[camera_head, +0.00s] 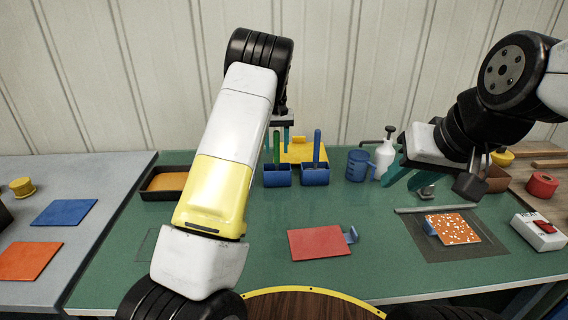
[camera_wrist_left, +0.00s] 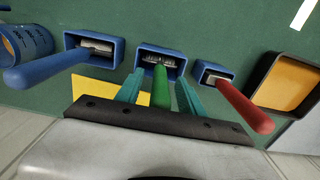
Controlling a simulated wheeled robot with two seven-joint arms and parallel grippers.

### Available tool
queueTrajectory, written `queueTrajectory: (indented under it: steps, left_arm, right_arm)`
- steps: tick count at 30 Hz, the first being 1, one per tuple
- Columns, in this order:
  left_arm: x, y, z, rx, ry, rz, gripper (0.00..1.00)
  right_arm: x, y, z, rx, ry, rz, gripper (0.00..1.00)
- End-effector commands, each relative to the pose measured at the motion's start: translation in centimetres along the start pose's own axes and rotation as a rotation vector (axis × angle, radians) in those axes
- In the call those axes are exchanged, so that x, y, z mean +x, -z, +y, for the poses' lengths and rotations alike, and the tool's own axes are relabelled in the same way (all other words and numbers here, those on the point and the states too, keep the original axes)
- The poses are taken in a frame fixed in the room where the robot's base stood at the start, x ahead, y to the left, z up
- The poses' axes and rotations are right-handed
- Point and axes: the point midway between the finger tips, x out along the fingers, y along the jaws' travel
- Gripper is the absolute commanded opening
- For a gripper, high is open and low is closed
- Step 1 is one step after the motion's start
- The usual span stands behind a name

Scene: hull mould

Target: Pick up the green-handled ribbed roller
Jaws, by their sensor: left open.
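The green-handled ribbed roller stands in a small blue holder, its green handle (camera_wrist_left: 160,90) pointing up toward my left wrist camera. Its ribbed head (camera_wrist_left: 160,59) lies inside the holder, partly hidden. My left gripper (camera_wrist_left: 159,92) is open, with one teal finger on each side of the green handle; I cannot tell whether either touches it. In the head view the green handle (camera_head: 276,146) shows beside my left gripper (camera_head: 280,138), partly hidden by my arm. My right gripper (camera_head: 404,180) is open and empty above the right part of the table.
A blue-handled tool (camera_wrist_left: 48,72) and a red-handled tool (camera_wrist_left: 243,106) stand in blue holders on either side. A red sheet (camera_head: 317,242) lies in front.

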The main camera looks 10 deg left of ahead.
Motion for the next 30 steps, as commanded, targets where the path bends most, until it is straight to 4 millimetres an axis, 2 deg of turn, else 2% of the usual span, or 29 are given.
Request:
queueTrajectory:
  steps: [2,9,20,23,30]
  left_arm:
    - [0.0,0.0,0.0,0.000,0.000,0.000,0.45]
    - [-0.1,0.0,0.0,0.000,0.000,0.001,0.00]
    - [-0.4,0.1,0.0,0.000,-0.001,0.002,0.00]
    - [-1.4,0.1,0.0,0.000,-0.002,0.006,0.00]
    - [-6.2,0.1,0.0,0.001,-0.003,0.005,0.00]
  right_arm:
    - [0.0,0.0,0.0,0.000,0.000,0.000,0.36]
    - [0.0,0.0,0.0,0.000,0.000,0.000,0.36]
    - [0.0,0.0,0.0,0.000,0.000,0.000,0.36]
    - [0.0,0.0,0.0,0.000,0.000,0.000,0.36]
    - [0.0,0.0,0.0,0.000,0.000,0.000,0.36]
